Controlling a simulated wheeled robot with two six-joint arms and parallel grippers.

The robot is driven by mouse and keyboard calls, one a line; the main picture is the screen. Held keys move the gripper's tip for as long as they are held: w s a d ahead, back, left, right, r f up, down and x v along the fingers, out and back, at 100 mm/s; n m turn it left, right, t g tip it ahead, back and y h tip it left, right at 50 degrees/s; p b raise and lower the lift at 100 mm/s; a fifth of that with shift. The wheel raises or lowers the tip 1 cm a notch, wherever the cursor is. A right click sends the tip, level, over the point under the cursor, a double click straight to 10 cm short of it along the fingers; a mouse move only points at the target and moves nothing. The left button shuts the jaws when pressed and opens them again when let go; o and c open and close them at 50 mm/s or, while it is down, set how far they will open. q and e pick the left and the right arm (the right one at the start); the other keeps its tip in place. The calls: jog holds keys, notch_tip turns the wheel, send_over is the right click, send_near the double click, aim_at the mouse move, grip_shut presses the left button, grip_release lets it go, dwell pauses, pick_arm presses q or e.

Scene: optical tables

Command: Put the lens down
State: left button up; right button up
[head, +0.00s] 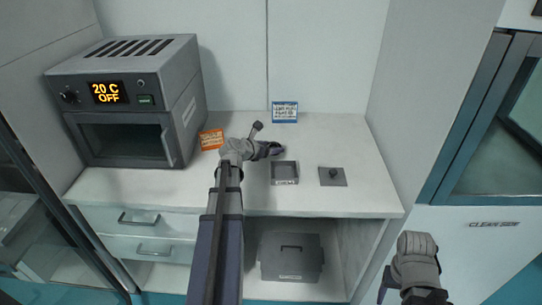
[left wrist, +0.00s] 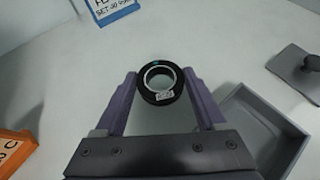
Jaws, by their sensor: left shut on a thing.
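In the head view my left gripper (head: 268,150) reaches over the white worktop, just behind and left of the small grey tray; the lens is too small to make out there. I cannot tell whether the lens touches the worktop. My right gripper (head: 385,285) is at the lower right, away from the worktop, its jaws unclear.
An open grey tray (head: 285,181) is empty, with a knobbed grey lid (head: 332,183) to its right. An oven (head: 130,100) reading "20 C OFF" stands at the left. Orange (head: 211,139) and blue (head: 285,112) signs stand on the worktop. A grey bin (head: 291,262) is underneath.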

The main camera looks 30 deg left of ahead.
pick_arm(q)
jog(key=shift+f+b, duration=0.4)
jog(key=shift+f, duration=0.5)
pick_arm(e)
jog(key=shift+f, duration=0.85)
pick_arm(q)
jog(key=shift+f, duration=0.15)
jog(key=o, duration=1.4)
jog(key=shift+c, duration=0.2)
pick_arm(e)
jog(key=shift+f, duration=0.15)
pick_arm(q)
jog(key=shift+r, duration=0.2)
jog(key=p+v, duration=0.5)
jog(key=v, duration=0.7)
jog(key=shift+p, duration=0.4)
pick_arm(e)
notch_tip(320, 180, up, 6)
